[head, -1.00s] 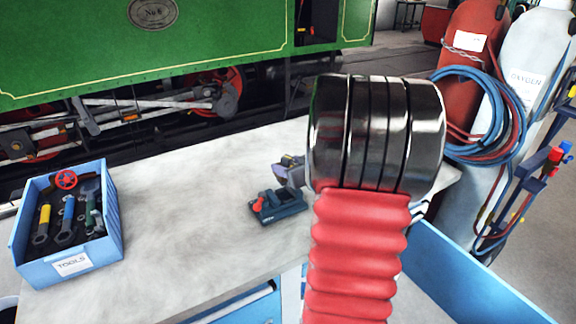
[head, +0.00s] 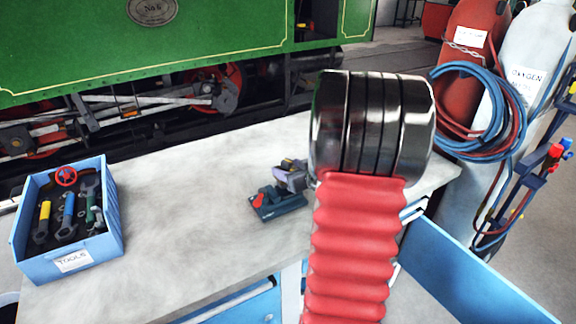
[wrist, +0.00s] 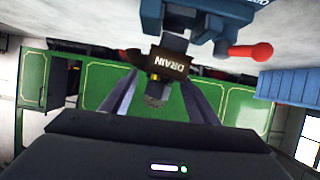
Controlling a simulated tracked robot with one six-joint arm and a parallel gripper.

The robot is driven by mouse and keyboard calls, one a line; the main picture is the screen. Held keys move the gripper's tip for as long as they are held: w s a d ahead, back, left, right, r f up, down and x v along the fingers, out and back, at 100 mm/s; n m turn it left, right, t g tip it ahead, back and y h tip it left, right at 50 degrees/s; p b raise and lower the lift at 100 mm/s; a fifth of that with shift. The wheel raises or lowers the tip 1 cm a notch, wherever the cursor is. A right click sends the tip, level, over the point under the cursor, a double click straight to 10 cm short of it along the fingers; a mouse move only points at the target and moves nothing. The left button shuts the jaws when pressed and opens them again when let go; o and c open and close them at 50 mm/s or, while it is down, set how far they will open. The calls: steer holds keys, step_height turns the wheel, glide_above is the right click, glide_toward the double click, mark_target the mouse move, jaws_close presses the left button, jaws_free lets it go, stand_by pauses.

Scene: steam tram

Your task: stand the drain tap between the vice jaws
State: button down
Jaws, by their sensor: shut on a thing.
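The drain tap (wrist: 170,62) is a dark block with a "DRAIN" label, a brass bit and grey ends. My gripper (wrist: 157,80) is shut on it, one finger on each side. The vice (wrist: 208,18) is dark blue with a red handle and appears upside down at the top of the wrist view. The tap's grey end reaches the vice's jaw area there; I cannot tell whether it is between the jaws or touching. In the head view the vice (head: 276,205) stands on the bench, with my gripper (head: 291,179) just above its back right, partly hidden by my arm.
A blue tool box (head: 72,262) with several tools stands at the bench's left end. The bench top (head: 180,200) between it and the vice is clear. Gas cylinders (head: 535,50) with hoses stand at the right. A green tram (head: 200,35) is behind the bench.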

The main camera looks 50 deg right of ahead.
steer(key=shift+f, duration=0.1)
steer(key=shift+w+a+r, duration=0.1)
steer(key=shift+r, duration=0.4)
stand_by(0.9)
steer(key=shift+f, duration=1.7)
stand_by(2.9)
steer(key=shift+a+f, duration=0.1)
steer(key=shift+f, duration=0.35)
stand_by(0.4)
